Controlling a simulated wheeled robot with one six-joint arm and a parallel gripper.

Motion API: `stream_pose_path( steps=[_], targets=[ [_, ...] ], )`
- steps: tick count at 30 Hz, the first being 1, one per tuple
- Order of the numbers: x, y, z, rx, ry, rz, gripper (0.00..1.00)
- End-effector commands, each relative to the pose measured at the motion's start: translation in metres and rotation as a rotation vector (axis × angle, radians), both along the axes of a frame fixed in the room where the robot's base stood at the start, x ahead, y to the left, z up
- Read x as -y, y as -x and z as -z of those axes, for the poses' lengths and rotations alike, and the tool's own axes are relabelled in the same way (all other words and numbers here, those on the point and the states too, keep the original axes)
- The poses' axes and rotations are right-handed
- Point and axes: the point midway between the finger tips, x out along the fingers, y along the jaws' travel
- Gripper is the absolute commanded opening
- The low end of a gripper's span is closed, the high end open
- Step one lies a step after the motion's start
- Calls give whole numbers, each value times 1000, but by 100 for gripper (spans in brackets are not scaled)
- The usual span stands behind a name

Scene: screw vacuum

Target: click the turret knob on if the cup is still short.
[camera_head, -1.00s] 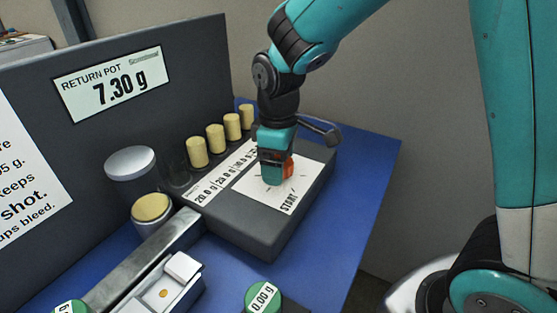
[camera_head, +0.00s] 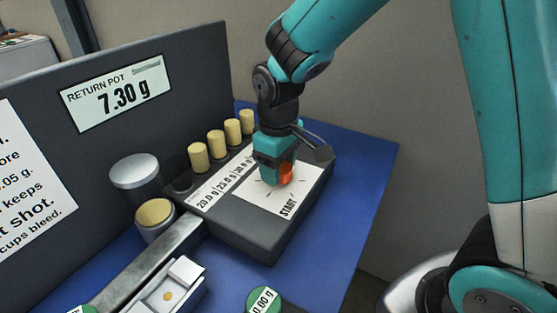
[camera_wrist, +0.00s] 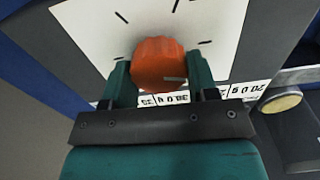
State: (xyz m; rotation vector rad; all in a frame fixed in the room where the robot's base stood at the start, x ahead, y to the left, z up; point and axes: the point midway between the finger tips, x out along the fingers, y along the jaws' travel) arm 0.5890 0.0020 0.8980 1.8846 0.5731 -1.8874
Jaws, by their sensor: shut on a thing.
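The orange turret knob (camera_wrist: 160,62) stands on a white dial plate (camera_head: 283,200) with black tick marks and the word START. My gripper (camera_wrist: 158,84) is shut on the knob, one teal finger on each side of it in the wrist view. In the head view my gripper (camera_head: 272,176) hides most of the knob from above. The return pot display (camera_head: 117,95) reads 7.30 g.
Several yellow cylinders (camera_head: 216,143) stand in a row behind the dial box (camera_head: 250,233). A silver-lidded jar (camera_head: 134,172) is at the left. A green-rimmed disc reading 0.00 g (camera_head: 263,299) is at the front. The blue table (camera_head: 355,180) is clear on the right.

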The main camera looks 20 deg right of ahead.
Motion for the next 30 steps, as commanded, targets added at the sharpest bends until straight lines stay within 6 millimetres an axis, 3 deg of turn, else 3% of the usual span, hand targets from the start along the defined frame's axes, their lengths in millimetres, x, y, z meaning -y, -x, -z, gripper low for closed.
stream_pose_path(
  steps=[18, 30],
  targets=[
    [3, -2, -3, 4, 0, 547, 30],
    [4, -3, -2, 7, -1, 724, 30]
  ],
)
